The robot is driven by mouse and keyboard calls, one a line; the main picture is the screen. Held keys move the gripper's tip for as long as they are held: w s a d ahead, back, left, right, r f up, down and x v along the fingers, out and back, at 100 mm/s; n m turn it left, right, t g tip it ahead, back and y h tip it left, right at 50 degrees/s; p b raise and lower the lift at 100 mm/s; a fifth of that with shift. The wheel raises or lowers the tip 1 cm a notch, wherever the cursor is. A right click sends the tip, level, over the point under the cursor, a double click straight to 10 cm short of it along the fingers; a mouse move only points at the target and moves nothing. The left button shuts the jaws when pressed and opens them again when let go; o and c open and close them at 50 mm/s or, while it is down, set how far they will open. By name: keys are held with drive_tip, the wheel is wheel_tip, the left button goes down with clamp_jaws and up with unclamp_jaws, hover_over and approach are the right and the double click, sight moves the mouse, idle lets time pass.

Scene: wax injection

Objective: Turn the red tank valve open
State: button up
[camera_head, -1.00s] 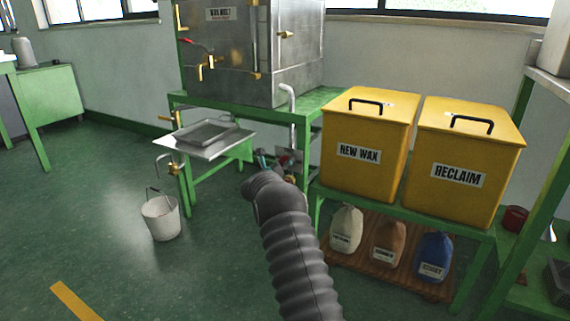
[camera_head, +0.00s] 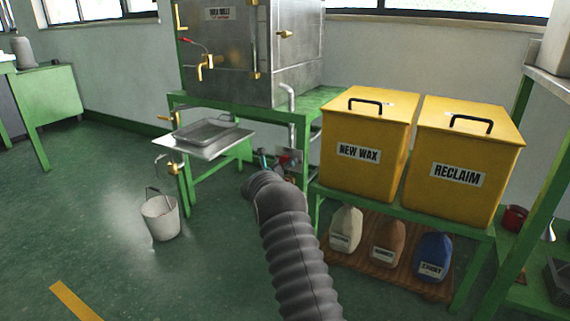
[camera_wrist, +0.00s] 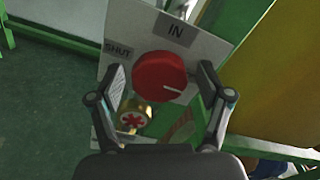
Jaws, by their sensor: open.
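A round red knob (camera_wrist: 158,76) with a white pointer line is on a pale panel (camera_wrist: 205,45) marked "IN" and "SHUT" in the wrist view. The line points right and slightly down. My gripper (camera_wrist: 163,80) is open, with one finger on each side of the knob; I cannot tell whether they touch it. A brass fitting with a red star-shaped mark (camera_wrist: 132,121) sits below the knob. In the head view, my sleeved arm partly hides the panel (camera_head: 290,156) below the metal tank (camera_head: 235,60). A small red-handled lever (camera_head: 192,42) is on the tank's front.
A white pipe (camera_head: 290,110) runs down from the tank. Yellow "NEW WAX" (camera_head: 350,175) and "RECLAIM" (camera_head: 455,200) bins stand close on the right. A tray (camera_head: 180,150) and a bucket (camera_head: 160,217) are at left. The floor at front left is open.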

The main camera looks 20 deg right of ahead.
drive_tip(key=v, duration=1.2)
idle(0.4)
